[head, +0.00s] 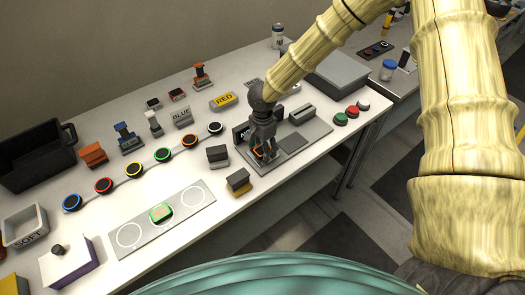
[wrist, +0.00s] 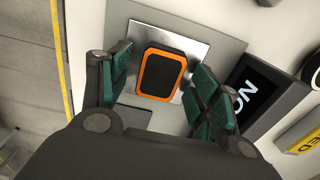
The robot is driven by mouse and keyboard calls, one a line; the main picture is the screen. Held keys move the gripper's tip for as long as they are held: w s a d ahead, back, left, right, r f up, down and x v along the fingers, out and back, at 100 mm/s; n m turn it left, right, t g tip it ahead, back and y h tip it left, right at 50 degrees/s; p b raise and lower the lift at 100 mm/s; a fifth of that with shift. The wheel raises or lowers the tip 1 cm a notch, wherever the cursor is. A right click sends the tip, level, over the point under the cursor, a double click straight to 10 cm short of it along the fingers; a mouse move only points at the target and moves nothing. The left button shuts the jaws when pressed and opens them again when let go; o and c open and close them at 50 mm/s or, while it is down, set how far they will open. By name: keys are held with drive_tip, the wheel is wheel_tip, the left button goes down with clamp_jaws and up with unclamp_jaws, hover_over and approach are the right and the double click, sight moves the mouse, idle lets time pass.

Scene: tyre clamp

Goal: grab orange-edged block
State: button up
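The orange-edged block (wrist: 161,73) has a black face and an orange rim. In the wrist view it sits on a shiny silver plate (wrist: 193,50) set on a grey base. My gripper (wrist: 163,82) is open, with one green-padded finger on each side of the block. Small gaps show between the pads and the block's sides. In the head view my gripper (head: 264,155) points down over the grey fixture, and its fingers hide most of the block.
A dark box marked "ON" (wrist: 250,98) stands close to the right finger. Dark blocks (head: 217,155) stand left of my gripper. A green-edged block (head: 160,213) lies on a grey strip.

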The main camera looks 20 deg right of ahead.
drive_tip(key=c, duration=0.8)
drive_tip(key=shift+c, duration=0.2)
